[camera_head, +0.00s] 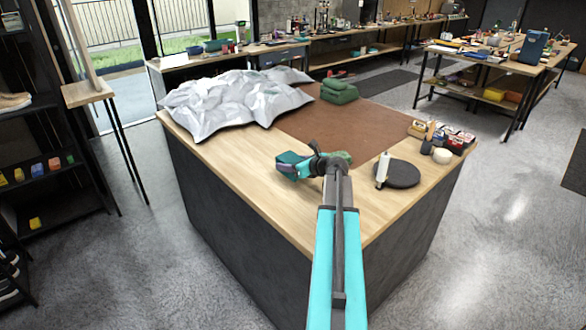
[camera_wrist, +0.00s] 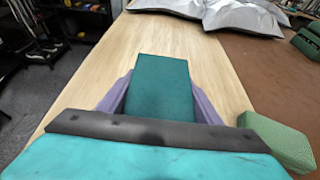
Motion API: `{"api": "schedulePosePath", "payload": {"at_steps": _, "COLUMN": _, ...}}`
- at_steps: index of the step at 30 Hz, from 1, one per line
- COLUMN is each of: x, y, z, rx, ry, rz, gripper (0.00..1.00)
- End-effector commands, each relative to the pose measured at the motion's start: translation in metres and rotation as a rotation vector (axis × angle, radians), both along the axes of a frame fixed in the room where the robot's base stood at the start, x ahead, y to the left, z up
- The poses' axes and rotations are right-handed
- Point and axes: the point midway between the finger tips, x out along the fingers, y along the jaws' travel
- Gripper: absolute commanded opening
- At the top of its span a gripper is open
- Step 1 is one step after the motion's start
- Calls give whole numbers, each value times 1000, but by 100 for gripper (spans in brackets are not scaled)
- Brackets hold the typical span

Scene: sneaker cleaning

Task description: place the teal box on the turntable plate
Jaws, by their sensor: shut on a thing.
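The teal box (camera_head: 288,158) is in my gripper (camera_head: 300,167) above the wooden part of the table, left of the arm's end. In the wrist view the teal box (camera_wrist: 158,82) lies between the two purple fingers of my gripper (camera_wrist: 158,100), one on each side. Its near end is hidden behind a dark bar. I cannot tell for certain whether it touches the tabletop. The turntable plate (camera_head: 404,175) is a dark round disc on the table, to the right of my gripper. Nothing covers most of its top.
A white bottle (camera_head: 382,170) stands at the plate's left edge. A green textured block (camera_wrist: 276,140) lies right of my gripper. The front-left wood is clear.

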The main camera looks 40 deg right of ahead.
Motion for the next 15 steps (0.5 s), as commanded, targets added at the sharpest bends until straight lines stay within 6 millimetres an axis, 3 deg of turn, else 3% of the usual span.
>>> {"api": "schedulePosePath", "payload": {"at_steps": 8, "x": 0, "y": 0, "z": 0, "rx": 0, "ry": -1, "rz": 0, "gripper": 30}}
{"api": "schedulePosePath", "payload": {"at_steps": 15, "x": 0, "y": 0, "z": -14, "rx": 2, "ry": 0, "rz": 0, "gripper": 30}}
